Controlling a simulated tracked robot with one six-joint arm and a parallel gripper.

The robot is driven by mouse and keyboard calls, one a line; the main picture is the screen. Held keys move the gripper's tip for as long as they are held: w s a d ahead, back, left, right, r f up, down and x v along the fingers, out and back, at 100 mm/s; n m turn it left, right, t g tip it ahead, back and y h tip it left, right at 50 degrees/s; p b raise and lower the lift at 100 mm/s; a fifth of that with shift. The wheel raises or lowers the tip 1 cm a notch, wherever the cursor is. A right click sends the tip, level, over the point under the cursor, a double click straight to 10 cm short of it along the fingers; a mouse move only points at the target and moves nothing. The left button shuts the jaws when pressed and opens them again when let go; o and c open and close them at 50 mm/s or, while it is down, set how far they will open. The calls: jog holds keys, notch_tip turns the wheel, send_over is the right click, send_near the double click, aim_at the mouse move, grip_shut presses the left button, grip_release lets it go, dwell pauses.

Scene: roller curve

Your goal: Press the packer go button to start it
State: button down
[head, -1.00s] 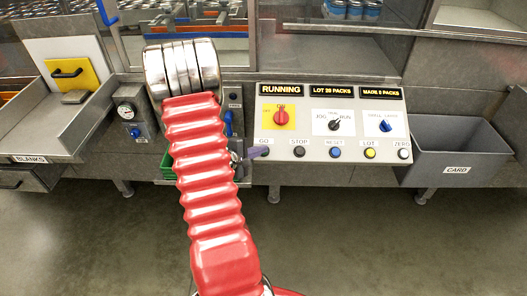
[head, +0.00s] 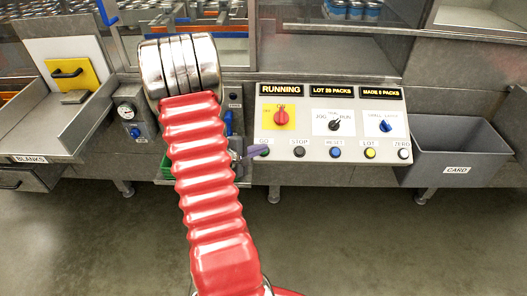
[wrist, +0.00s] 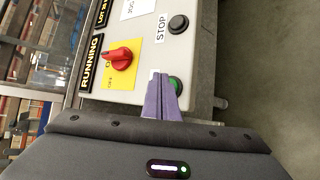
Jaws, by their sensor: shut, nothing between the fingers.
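The green go button (head: 265,152) sits at the lower left of the sloped control panel (head: 300,133), under its GO label. It also shows in the wrist view (wrist: 177,85), partly behind my fingers. My gripper (head: 259,153) has purple fingers shut together and empty; they also show in the wrist view (wrist: 161,78). The fingertips are right beside the button's left edge in the head view. I cannot tell whether they touch it. The packer display (head: 281,90) above reads RUNNING.
A black stop button (head: 299,152) is right of go, then blue reset (head: 335,152), yellow lot (head: 369,153) and zero (head: 404,154) buttons. A red rotary switch (head: 281,118) is above. A grey card bin (head: 455,150) stands right. Floor in front is clear.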

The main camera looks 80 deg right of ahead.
jog(key=shift+r, duration=0.1)
jog(key=shift+s+a+r, duration=0.1)
jog(key=shift+a+r, duration=0.3)
jog(key=shift+r, duration=0.3)
jog(key=shift+s+a+r, duration=0.1)
jog(key=shift+a+r, duration=0.35)
jog(key=shift+r, duration=0.2)
jog(key=shift+s+a+r, duration=0.1)
jog(key=shift+a+r, duration=0.3)
jog(key=shift+r, duration=0.3)
jog(key=s+a+f+m+g+y, duration=0.15)
jog(key=s+a+y, duration=0.3)
jog(key=a, duration=0.55)
jog(key=w+a+r+t+y, duration=0.2)
jog(key=w+a+r+t, duration=0.25)
jog(key=w+a, duration=0.65)
jog(key=w+a+r+t+y, duration=0.3)
jog(key=w+a+r, duration=0.3)
jog(key=a, duration=0.8)
jog(key=w+a+r+n+t+y, duration=0.1)
jog(key=a+r, duration=0.3)
jog(key=a, duration=0.5)
jog(key=w+a+r+n+t+y, duration=0.1)
jog(key=w+a+r+n+t, duration=0.1)
jog(key=a, duration=0.7)
notch_tip(320, 180, up, 3)
jog(key=w+t, duration=0.1)
jog(key=t, duration=0.1)
jog(key=shift+w+t, duration=0.2)
jog(key=shift+t, duration=0.1)
